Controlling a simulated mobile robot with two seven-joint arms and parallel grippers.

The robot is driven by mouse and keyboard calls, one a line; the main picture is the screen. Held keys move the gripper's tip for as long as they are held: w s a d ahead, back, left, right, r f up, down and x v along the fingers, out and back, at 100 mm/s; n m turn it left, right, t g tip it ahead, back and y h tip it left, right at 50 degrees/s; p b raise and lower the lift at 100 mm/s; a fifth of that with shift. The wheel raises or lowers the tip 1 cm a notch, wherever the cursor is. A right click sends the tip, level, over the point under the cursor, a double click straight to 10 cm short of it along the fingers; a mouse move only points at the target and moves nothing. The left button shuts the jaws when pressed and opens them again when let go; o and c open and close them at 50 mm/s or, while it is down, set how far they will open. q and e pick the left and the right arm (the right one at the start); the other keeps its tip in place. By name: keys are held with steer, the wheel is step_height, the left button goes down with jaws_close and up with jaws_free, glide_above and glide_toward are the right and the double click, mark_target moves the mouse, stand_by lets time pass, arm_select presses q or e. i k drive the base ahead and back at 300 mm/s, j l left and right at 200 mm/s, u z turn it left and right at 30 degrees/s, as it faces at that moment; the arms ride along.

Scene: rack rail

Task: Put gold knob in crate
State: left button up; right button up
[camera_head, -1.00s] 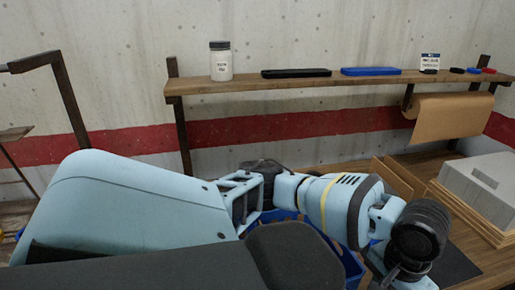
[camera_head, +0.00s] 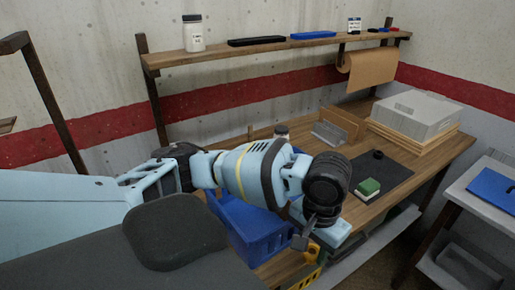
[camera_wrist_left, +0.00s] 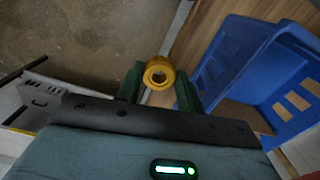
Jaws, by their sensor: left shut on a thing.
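The gold knob (camera_wrist_left: 158,73) is a round ring-like piece with a dark hole. It sits between the two green fingers of my left gripper (camera_wrist_left: 159,84), which is shut on it. In the head view my left gripper (camera_head: 309,242) is small and partly hidden behind its wrist, at the front edge of the bench. The blue crate (camera_wrist_left: 226,62) is just right of the knob in the left wrist view, apart from it. In the head view the crate (camera_head: 258,243) stands on the bench, partly covered by my left arm. My right gripper is not in view.
A dark mat (camera_head: 385,176) with a green-topped block (camera_head: 368,187) lies on the bench, right of my arm. Grey boxes (camera_head: 418,112) stand behind it. A shelf (camera_head: 270,50) runs along the wall. A side table (camera_head: 480,210) stands at the right, beyond a gap.

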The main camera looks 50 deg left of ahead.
mark_target(252, 224)
steer(key=k+u, duration=0.1)
steer(key=k, duration=0.25)
steer(key=u, duration=0.6)
